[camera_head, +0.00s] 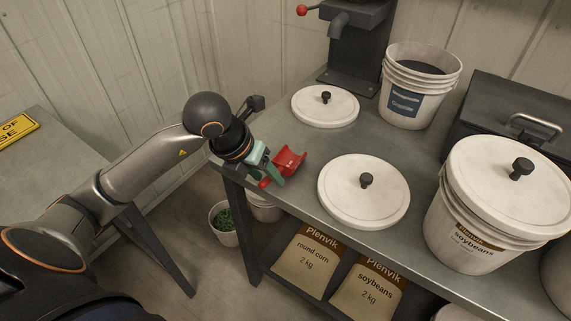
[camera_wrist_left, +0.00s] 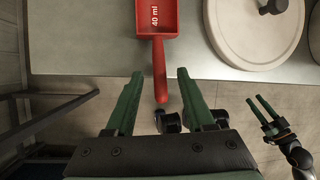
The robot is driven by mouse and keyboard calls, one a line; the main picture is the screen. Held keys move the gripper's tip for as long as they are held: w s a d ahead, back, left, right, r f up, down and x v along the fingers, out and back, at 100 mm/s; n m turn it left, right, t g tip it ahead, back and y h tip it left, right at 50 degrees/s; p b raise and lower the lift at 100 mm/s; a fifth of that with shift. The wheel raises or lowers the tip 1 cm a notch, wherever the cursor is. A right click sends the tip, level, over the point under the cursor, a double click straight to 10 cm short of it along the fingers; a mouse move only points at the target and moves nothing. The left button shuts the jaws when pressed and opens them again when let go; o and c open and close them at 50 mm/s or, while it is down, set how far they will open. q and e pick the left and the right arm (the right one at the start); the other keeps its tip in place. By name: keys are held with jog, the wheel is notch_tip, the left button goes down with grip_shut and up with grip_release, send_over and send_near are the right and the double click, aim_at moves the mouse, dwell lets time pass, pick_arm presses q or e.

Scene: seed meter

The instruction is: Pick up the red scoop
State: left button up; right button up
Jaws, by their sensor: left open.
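The red scoop (camera_head: 289,160) lies at the left end of the grey bench, its handle sticking out past the edge. In the left wrist view the scoop (camera_wrist_left: 157,28) shows a bowl marked "40 ml", and its handle points down the picture. My left gripper (camera_head: 270,172) is at that bench edge. In the left wrist view my left gripper (camera_wrist_left: 159,74) is open, with one green finger on each side of the handle and a gap to both. My right gripper (camera_wrist_left: 264,108) shows at the right of that view, its fingers apart and empty.
A white lid (camera_head: 364,191) lies right of the scoop, another lid (camera_head: 325,106) behind it. A white bucket (camera_head: 421,86), a lidded soybean bucket (camera_head: 470,225) and a dark box (camera_head: 515,115) stand further right. Seed bags (camera_head: 306,262) sit below the bench.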

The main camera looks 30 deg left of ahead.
pick_arm(q)
jog(key=shift+x, duration=1.15)
grip_shut()
